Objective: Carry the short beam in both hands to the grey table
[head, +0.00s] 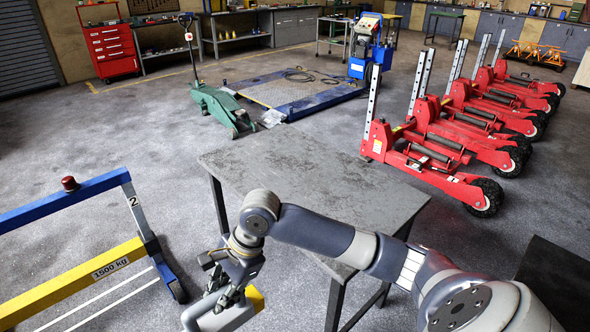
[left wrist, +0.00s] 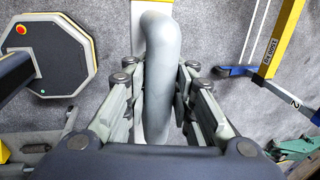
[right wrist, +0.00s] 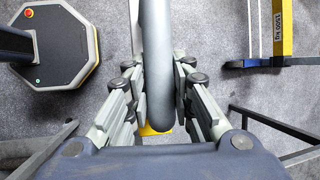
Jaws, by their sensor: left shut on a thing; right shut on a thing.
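The grey table (head: 330,175) stands in the middle of the head view, its worn top bare. My right gripper (head: 229,296) is low in front of the table's near left corner, shut on a thick grey rounded bar (head: 215,317), apparently a handle of the short beam. A small yellow piece (head: 255,299) shows beside it. In the right wrist view the grey bar (right wrist: 157,60) runs between the fingers (right wrist: 158,85). In the left wrist view my left gripper (left wrist: 160,95) is shut on a similar curved grey bar (left wrist: 157,50). Most of the beam is hidden.
A blue and yellow frame marked 1500 kg (head: 110,265) stands at the left. Several red wheeled lifts (head: 450,150) stand right of the table. A green trolley jack (head: 220,105) and blue platform (head: 295,92) are behind it. Clear floor lies left of the table.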

